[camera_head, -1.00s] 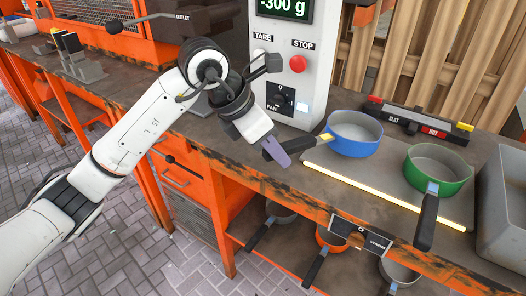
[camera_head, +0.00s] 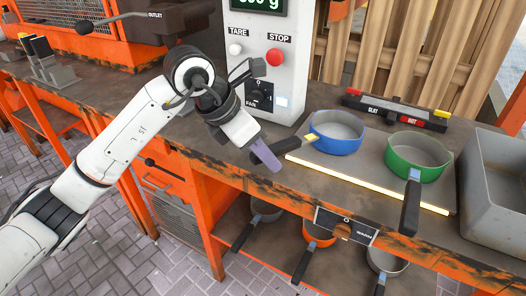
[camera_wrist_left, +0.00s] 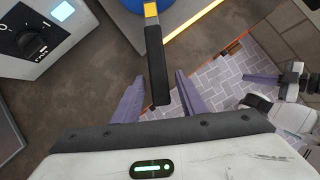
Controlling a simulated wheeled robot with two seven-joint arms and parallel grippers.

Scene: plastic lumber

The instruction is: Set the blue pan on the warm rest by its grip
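The blue pan (camera_head: 337,143) sits on a grey plate (camera_head: 330,177) with a glowing strip along its front edge. Its black handle (camera_wrist_left: 155,62) points left toward the bench's front. My left gripper (camera_head: 263,157) is beside the handle's end in the head view. In the left wrist view the open purple fingers (camera_wrist_left: 158,97) stand on either side of the handle's end, apart from it. I cannot tell for sure whether the warm rest is this plate.
A green pan (camera_head: 417,160) sits on the plate's right, its handle over the front edge. A bar with red and yellow ends (camera_head: 395,112) lies behind. A grey bin (camera_head: 495,195) stands right, a scale cabinet (camera_head: 278,85) left. Several pans hang or rest below.

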